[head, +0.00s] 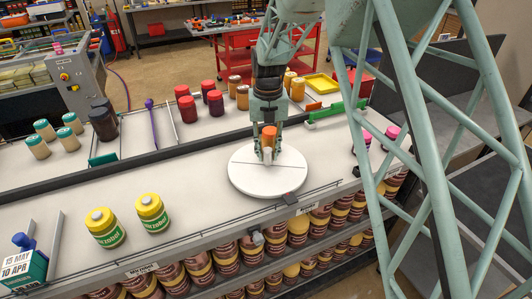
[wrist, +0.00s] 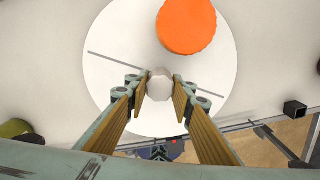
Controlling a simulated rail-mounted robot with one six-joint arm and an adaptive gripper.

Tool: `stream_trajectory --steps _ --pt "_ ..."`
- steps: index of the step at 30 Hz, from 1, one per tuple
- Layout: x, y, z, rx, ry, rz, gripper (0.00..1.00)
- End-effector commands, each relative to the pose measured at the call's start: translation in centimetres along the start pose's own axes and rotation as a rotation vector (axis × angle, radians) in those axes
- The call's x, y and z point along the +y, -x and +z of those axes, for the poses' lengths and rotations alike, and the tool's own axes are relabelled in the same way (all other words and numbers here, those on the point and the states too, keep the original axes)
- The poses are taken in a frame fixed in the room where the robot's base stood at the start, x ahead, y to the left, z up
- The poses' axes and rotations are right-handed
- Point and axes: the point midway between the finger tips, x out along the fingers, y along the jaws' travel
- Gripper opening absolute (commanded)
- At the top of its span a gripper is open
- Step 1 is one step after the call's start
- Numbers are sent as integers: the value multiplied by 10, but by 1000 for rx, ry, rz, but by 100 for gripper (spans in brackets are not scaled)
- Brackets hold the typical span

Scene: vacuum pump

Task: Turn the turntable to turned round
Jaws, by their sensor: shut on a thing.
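The turntable (head: 245,182) is a flat white disc on the pale bench, with a thin dark line across its top. It also fills much of the wrist view (wrist: 115,75). A pale faceted post (wrist: 160,90) stands on the disc, off its centre. My gripper (head: 267,154) points down over the disc, its fingers on either side of the post and shut on it; the fingers also show in the wrist view (wrist: 160,95). A jar with an orange lid (wrist: 187,25) stands on the disc beside the post, partly hidden by my gripper in the head view (head: 269,133).
Two yellow-lidded jars (head: 151,212) stand left of the turntable. Red jars (head: 187,109) and orange-lidded jars stand behind it. A rail (head: 160,239) runs along the bench's front edge. A small dark block (head: 288,196) sits at the disc's front rim. Bench between the yellow jars and disc is clear.

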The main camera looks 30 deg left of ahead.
Motion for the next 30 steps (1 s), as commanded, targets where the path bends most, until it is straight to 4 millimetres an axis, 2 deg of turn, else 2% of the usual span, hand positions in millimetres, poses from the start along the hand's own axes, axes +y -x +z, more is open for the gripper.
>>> stream_trajectory --steps 9,10,14,24,30 --pt "0 1 1 -2 0 0 3" --pt "0 0 1 -1 0 0 25" --pt "0 0 0 -1 0 0 36" --pt "0 1 0 -1 0 0 36" --pt "0 8 0 -1 0 0 36"
